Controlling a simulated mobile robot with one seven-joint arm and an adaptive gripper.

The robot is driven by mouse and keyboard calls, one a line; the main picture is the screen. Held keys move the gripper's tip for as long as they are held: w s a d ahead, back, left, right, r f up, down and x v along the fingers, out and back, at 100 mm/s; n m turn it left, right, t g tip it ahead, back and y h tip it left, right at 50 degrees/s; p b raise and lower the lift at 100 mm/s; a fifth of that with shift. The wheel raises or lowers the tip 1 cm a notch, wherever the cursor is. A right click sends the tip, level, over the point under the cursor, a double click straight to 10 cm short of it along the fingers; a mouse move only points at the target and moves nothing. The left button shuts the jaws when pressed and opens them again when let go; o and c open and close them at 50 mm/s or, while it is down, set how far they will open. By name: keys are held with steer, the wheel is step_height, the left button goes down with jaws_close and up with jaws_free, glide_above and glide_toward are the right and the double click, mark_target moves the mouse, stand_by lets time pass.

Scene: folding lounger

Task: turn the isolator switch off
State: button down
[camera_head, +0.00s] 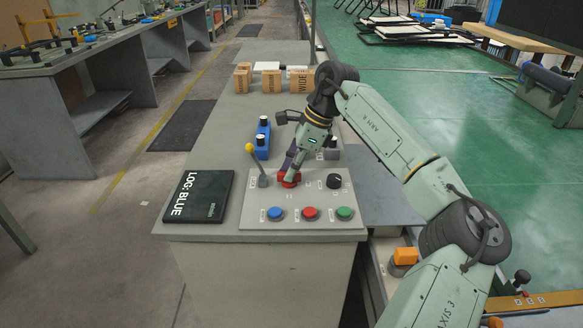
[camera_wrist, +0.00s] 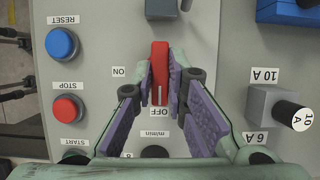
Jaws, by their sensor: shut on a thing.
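The isolator switch (camera_head: 288,181) is red and sits on the grey control panel (camera_head: 330,218), partly hidden by my gripper in the head view. In the wrist view its red handle (camera_wrist: 160,62) stands lengthwise between my fingertips. A white line on the handle's lower end points at the OFF label (camera_wrist: 160,112). The ON label (camera_wrist: 118,71) is to the left of the handle. My gripper (camera_head: 290,168) reaches down onto the switch, its purple-padded fingers closed on both sides of the handle.
A yellow-knobbed lever (camera_head: 250,148) rises close left of my gripper. A black knob (camera_head: 334,181) is to the right. Blue, red (camera_head: 310,213) and green buttons line the panel's front. A dark LOG: BLUE book (camera_head: 199,196) lies left; boxes (camera_head: 272,80) stand behind.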

stand_by(0.3)
steer(key=c, duration=1.6)
jaws_free()
steer(key=v, duration=1.2)
